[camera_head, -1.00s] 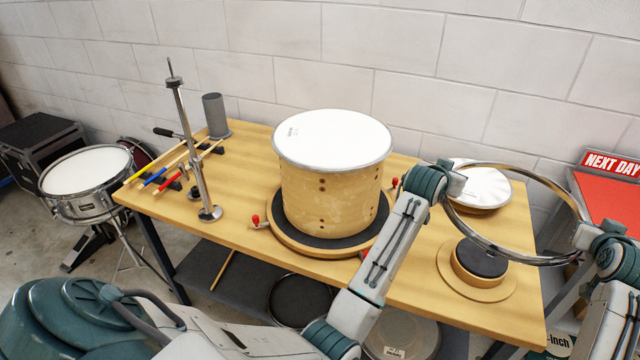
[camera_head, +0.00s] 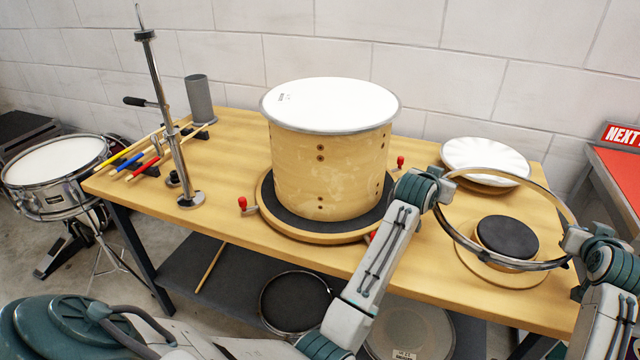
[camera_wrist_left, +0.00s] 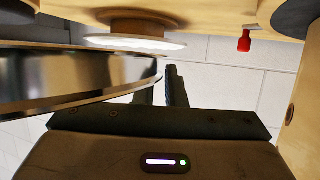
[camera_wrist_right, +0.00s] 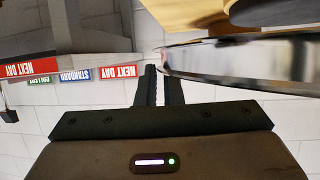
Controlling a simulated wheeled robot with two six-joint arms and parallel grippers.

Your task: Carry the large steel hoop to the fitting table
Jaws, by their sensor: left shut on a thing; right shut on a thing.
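The large steel hoop (camera_head: 483,258) is held up over the right end of the wooden fitting table (camera_head: 232,243). My left gripper (camera_head: 447,182) is shut on the hoop's left side, and my right gripper (camera_head: 571,244) is shut on its right side. In the left wrist view the hoop's shiny band (camera_wrist_left: 80,80) runs into the jaws from the left. In the right wrist view the hoop (camera_wrist_right: 215,58) meets the jaws from the right. The hoop looks clear of the tabletop; its exact height is hard to tell.
A wooden drum shell with a white head (camera_head: 330,160) stands on a round base mid-table. A black round pad (camera_head: 507,237) and a white scalloped disc (camera_head: 485,160) lie at the right end. A steel stand (camera_head: 170,120) and coloured sticks (camera_head: 135,160) are at left. A red-topped table (camera_head: 620,170) is far right.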

